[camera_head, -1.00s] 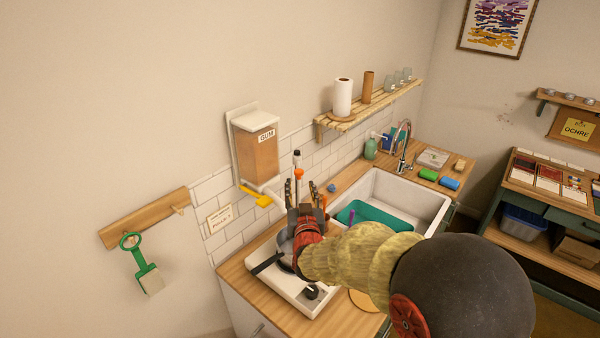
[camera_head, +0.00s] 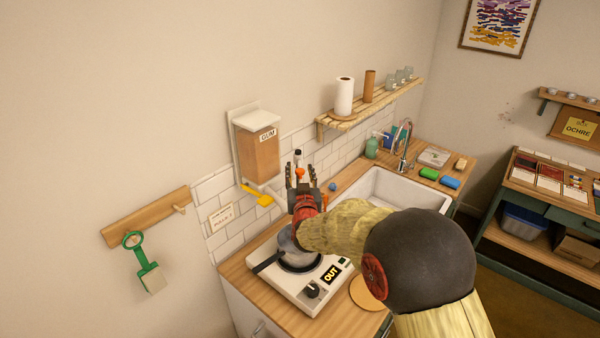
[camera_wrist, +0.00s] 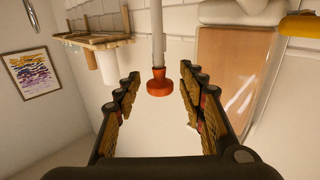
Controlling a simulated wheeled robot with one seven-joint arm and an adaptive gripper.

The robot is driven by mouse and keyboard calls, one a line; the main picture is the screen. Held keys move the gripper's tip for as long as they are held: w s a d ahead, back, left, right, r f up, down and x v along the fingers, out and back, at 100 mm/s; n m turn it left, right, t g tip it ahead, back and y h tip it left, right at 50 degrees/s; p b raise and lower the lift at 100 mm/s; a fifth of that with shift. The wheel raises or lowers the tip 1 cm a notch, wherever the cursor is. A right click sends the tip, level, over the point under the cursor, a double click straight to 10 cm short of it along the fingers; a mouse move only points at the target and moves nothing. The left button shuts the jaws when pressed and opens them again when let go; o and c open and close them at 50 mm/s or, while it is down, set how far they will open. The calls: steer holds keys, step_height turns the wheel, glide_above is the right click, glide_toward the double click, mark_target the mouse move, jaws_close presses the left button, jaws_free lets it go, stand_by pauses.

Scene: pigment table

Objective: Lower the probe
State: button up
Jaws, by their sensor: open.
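The probe appears to be the pale upright rod with an orange collar (camera_head: 299,172), standing behind the hotplate (camera_head: 280,284). A grey pot (camera_head: 289,245) sits on the hotplate. My gripper and wrist hide the probe's lower part.
A shelf (camera_head: 370,110) with a paper roll is at the upper right. The sink (camera_head: 385,188) lies to the right, partly behind my arm.

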steer(key=shift+c, duration=0.9)
jaws_close()
